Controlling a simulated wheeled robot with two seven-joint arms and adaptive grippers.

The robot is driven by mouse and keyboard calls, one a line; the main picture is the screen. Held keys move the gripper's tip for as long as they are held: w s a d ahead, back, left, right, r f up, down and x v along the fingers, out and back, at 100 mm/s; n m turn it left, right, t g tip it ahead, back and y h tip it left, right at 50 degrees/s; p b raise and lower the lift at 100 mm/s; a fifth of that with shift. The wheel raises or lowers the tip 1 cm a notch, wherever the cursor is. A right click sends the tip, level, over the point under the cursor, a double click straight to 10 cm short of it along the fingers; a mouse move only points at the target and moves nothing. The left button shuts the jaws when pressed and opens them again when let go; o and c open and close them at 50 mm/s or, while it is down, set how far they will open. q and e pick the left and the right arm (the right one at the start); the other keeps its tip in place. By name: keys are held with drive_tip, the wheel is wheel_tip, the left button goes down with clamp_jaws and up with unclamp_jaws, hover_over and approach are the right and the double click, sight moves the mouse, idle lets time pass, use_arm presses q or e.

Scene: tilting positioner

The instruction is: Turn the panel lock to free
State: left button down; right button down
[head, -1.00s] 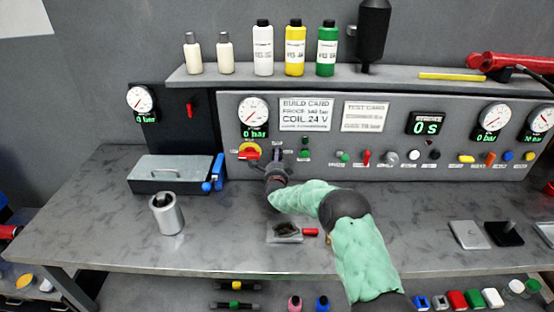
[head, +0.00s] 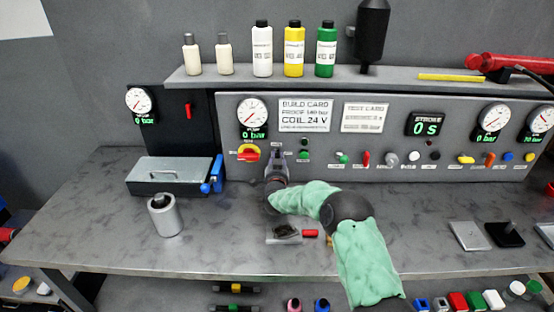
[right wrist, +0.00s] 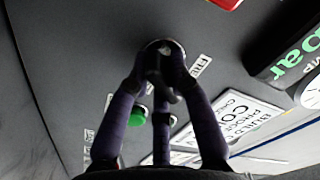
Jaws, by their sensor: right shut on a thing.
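The panel lock (right wrist: 165,52) is a round metal-rimmed fitting on the grey panel in the right wrist view. A label that appears to start with "FR" sits beside it. My right gripper (right wrist: 163,72) has its dark fingers closed at the lock, over its middle. The fingers hide its turning part, so I cannot tell which way it points. In the head view my right gripper (head: 276,158) reaches up to the panel, just right of a red and yellow knob, and covers the lock. My left gripper is not in view.
The red and yellow knob (head: 249,152) is close on the left, and a green button (head: 304,154) on the right. A grey lidded box (head: 175,172) and a metal cylinder (head: 165,216) stand on the bench to the left. A small tray (head: 284,236) lies below my arm.

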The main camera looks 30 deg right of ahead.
drive_tip(key=n+p, duration=0.1)
drive_tip(key=n, duration=0.5)
drive_tip(key=shift+n+p, duration=0.3)
idle(0.4)
drive_tip(key=c, duration=1.1)
unclamp_jaws()
drive_tip(key=shift+s+r, duration=0.1)
drive_tip(key=shift+s, duration=0.05)
drive_tip(key=v, duration=1.1)
drive_tip(key=shift+s+a, duration=0.3)
drive_tip(key=shift+a, duration=0.05)
